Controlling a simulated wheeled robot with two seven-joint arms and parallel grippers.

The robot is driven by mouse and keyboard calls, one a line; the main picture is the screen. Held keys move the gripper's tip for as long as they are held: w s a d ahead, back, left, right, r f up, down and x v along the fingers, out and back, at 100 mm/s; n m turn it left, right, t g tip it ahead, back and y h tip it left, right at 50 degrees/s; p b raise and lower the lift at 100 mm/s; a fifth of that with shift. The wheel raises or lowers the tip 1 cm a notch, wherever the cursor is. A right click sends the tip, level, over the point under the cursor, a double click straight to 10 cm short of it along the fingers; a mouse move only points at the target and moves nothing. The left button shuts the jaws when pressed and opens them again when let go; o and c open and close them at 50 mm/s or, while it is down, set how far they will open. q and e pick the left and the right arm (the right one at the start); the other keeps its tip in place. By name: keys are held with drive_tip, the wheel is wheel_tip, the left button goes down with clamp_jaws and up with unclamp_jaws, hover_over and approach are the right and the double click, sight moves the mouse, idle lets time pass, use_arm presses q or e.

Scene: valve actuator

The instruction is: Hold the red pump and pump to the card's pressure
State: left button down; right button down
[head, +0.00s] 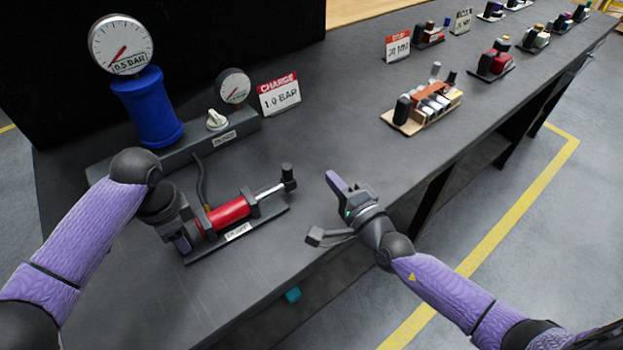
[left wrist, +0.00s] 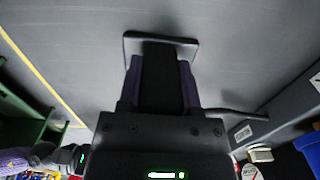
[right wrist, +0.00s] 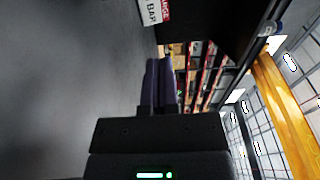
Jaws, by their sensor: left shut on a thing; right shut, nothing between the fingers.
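The red pump (head: 229,213) lies on its base on the dark bench, its silver rod extended toward a black handle (head: 288,176). My left gripper (head: 186,240) is shut on the pump's left end; in the left wrist view its fingers (left wrist: 160,75) close around a dark part. My right gripper (head: 333,178) is shut and empty, right of the handle and apart from it. It also shows in the right wrist view (right wrist: 162,65). The card (head: 280,95) reads CHARGE 1.0 BAR. The large gauge (head: 121,43), above a blue cylinder (head: 147,106), is labelled 0.5 BAR.
A small gauge (head: 233,85) and a white knob (head: 217,120) sit on the grey block behind the pump. A wooden tray of parts (head: 425,106) stands further right, with more sets beyond. The bench's front edge runs below the right gripper. The bench between handle and tray is clear.

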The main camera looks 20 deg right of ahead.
sight(288, 177)
drive_tip(key=x, duration=0.7)
drive_tip(key=shift+w+r, duration=0.1)
drive_tip(key=shift+w, duration=0.3)
drive_tip(key=s+a, duration=0.2)
drive_tip(key=shift+a, duration=0.25)
drive_tip(key=shift+s+a, duration=0.3)
drive_tip(key=shift+a, duration=0.15)
drive_tip(key=shift+a, duration=0.1)
drive_tip(key=a, duration=0.1)
drive_tip(key=s+a, duration=0.1)
drive_tip(key=a, duration=0.3)
drive_tip(key=shift+s+a, duration=0.2)
drive_tip(key=shift+s, duration=0.2)
